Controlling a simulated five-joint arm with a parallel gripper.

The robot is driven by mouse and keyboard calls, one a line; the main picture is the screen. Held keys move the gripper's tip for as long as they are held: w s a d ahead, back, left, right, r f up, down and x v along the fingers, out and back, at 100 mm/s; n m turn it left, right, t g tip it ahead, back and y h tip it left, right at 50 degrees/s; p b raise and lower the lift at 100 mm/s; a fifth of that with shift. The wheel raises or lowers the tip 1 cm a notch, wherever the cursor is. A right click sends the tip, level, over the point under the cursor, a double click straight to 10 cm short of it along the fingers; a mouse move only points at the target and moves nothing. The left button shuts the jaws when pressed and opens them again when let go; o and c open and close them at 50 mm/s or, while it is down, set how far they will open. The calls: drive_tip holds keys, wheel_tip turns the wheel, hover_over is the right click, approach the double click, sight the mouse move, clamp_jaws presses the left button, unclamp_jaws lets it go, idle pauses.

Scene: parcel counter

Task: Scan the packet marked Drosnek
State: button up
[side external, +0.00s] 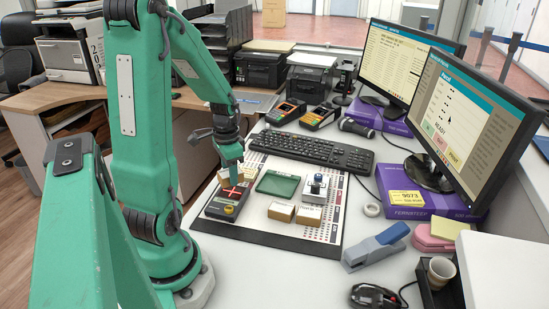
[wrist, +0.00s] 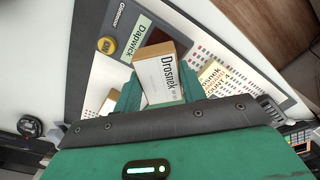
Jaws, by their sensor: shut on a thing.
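The packet marked Drosnek (wrist: 162,78) is a small box with a white printed face and brown sides. My gripper (wrist: 160,92) is shut on it, a teal finger at each side. In the side external view my gripper (side external: 233,172) points down at the scanner (side external: 214,208), a dark block with a red cross of light and a yellow button. The scanner, with its Dapwick label (wrist: 132,38), shows beyond the packet in the wrist view. The packet overlaps its edge there; I cannot tell whether they touch.
Another packet (wrist: 222,82) lies right of the held one. Two packets (side external: 281,211) (side external: 308,215) lie on the mat (side external: 262,231). A green tray (side external: 278,184), a stamp-like item (side external: 315,188) and a keyboard (side external: 312,151) are close by. Monitors (side external: 465,120) stand at the right.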

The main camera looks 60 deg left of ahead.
idle(0.4)
drive_tip(key=shift+r, duration=4.5)
drive_tip(key=shift+w, duration=0.1)
